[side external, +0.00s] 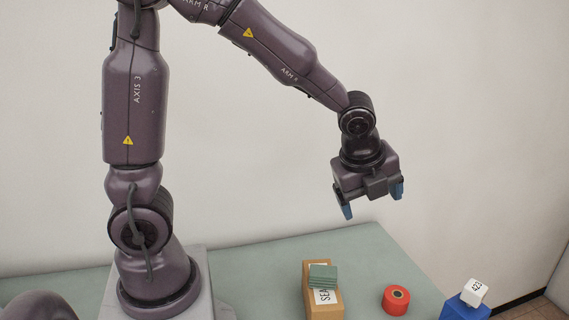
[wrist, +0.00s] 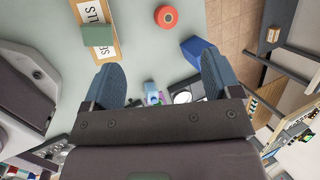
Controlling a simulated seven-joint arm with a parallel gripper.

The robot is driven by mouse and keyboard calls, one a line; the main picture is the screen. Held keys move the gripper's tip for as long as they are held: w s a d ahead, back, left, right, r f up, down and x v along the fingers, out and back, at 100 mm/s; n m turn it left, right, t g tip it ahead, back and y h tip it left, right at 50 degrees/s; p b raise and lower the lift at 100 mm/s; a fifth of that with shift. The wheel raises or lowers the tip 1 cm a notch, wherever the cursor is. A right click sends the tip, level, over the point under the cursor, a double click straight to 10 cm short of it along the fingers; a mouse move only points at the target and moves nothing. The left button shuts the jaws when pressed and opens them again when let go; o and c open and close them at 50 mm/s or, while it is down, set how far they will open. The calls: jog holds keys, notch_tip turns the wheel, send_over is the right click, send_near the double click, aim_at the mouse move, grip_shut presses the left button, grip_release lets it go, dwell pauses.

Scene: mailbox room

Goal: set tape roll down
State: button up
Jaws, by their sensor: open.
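The red tape roll (side external: 396,299) lies flat on the green-grey table (side external: 255,262), with its dark centre facing up. It also shows near the top of the wrist view (wrist: 166,16). My gripper (side external: 371,201) is open, with its two blue fingers wide apart and nothing between them. It hangs well above the table and the roll, touching neither. In the wrist view my gripper (wrist: 160,72) has the roll beyond its fingertips, clear of both.
A cardboard box (side external: 334,310) with a printed label stands left of the roll, with a green stack (side external: 322,275) on top. A blue box (side external: 466,309) with a white numbered cube (side external: 475,291) is to the right. The table between my base and the cardboard box is clear.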

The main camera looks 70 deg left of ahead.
jog(key=s+r+n+h, duration=0.1)
jog(key=s+r+n, duration=0.3)
jog(key=s+n, duration=0.4)
jog(key=s+r+n+t+h, duration=0.1)
jog(key=s+r+n, duration=0.3)
jog(key=s+n, duration=0.4)
jog(key=shift+d+r+n+t, duration=0.3)
jog(key=shift+d+r+n, duration=0.1)
jog(key=shift+n, duration=1.1)
